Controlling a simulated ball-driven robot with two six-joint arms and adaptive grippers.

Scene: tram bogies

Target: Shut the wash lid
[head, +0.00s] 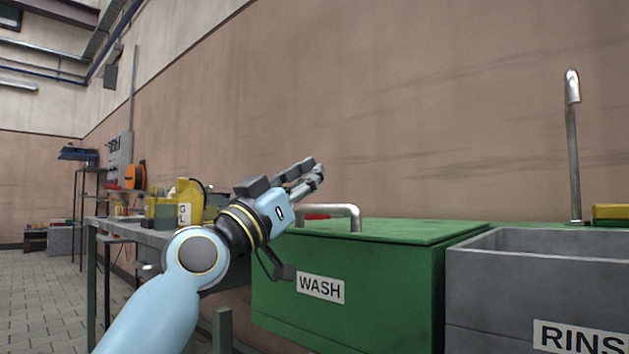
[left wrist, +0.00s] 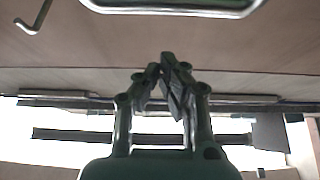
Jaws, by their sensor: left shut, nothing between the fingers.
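The green wash lid (head: 415,231) lies flat on top of the green tank (head: 360,290) labelled WASH in the head view, with no clear gap along its front edge. A bent metal handle (head: 338,208) stands up from the lid near its left part. My left gripper (head: 318,170) is shut and empty, above and a little left of the handle, pointing up and to the right. It is apart from the lid. In the left wrist view its fingertips (left wrist: 165,70) are together, and a metal bar (left wrist: 175,8), possibly the handle, shows at the top edge. My right gripper is out of view.
A grey RINSE basin (head: 540,245) stands right of the tank, with a tall tap (head: 573,150) behind it. A workbench (head: 140,233) at left holds yellow containers (head: 188,200). A small red item (head: 316,216) shows near the handle. The wall is behind.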

